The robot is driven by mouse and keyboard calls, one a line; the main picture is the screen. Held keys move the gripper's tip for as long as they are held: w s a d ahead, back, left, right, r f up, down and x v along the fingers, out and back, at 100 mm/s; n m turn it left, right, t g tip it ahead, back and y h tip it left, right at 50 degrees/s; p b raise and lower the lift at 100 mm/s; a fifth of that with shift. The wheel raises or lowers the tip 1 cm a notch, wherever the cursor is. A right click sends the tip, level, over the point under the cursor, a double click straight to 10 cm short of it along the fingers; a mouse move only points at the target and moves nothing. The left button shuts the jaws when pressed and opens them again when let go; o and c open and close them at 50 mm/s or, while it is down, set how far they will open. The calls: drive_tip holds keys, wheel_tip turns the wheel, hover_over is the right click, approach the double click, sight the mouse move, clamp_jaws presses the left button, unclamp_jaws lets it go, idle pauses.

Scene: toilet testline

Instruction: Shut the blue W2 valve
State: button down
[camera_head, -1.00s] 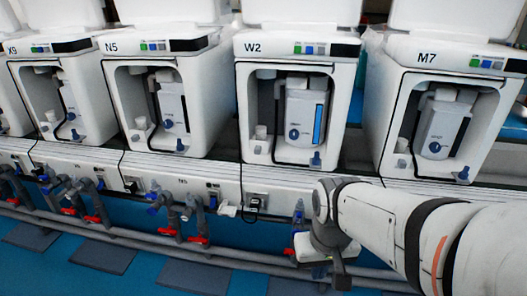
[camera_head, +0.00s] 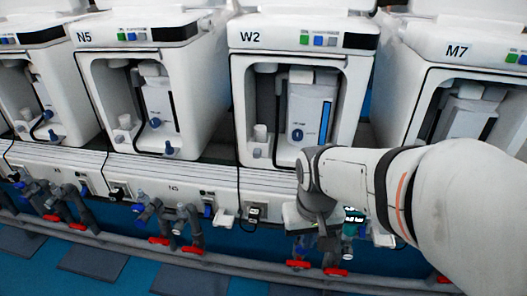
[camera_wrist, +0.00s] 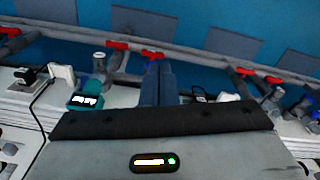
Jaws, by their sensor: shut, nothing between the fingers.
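The W2 unit (camera_head: 297,90) stands in the middle of the head view. My gripper (camera_head: 307,244) hangs below its front, over the pipework there. In the wrist view my gripper (camera_wrist: 159,82) is shut and empty, its two bluish fingers together and pointing toward the pipes. I cannot make out the blue W2 valve clearly; my gripper and wrist cover part of the pipework under W2. Red handles, one left (camera_head: 298,264) and one right (camera_head: 335,271), show at the bottom of the W2 pipes. I cannot tell whether the fingers touch anything.
A teal device with a lit display (camera_wrist: 85,101) sits beside the W2 pipes. The N5 pipes, with blue handles (camera_head: 140,207) and red handles (camera_head: 159,240), stand to the left. A long rail runs below.

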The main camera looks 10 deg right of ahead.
drive_tip(key=w+a+f+m+g+h+p, duration=0.1)
drive_tip(key=w+a+m+h+p, duration=0.2)
drive_tip(key=w, duration=0.4)
drive_tip(key=w+a+f+g+h+p, duration=0.1)
drive_tip(key=w+a+p, duration=0.35)
drive_tip(key=w, duration=0.35)
drive_tip(key=s+d+f+b, duration=0.2)
drive_tip(key=d+f+b, duration=0.1)
drive_tip(key=d+f, duration=0.5)
drive_tip(key=shift+s+f+b, duration=0.2)
drive_tip(key=shift+f+b, duration=0.1)
drive_tip(key=shift+f, duration=0.15)
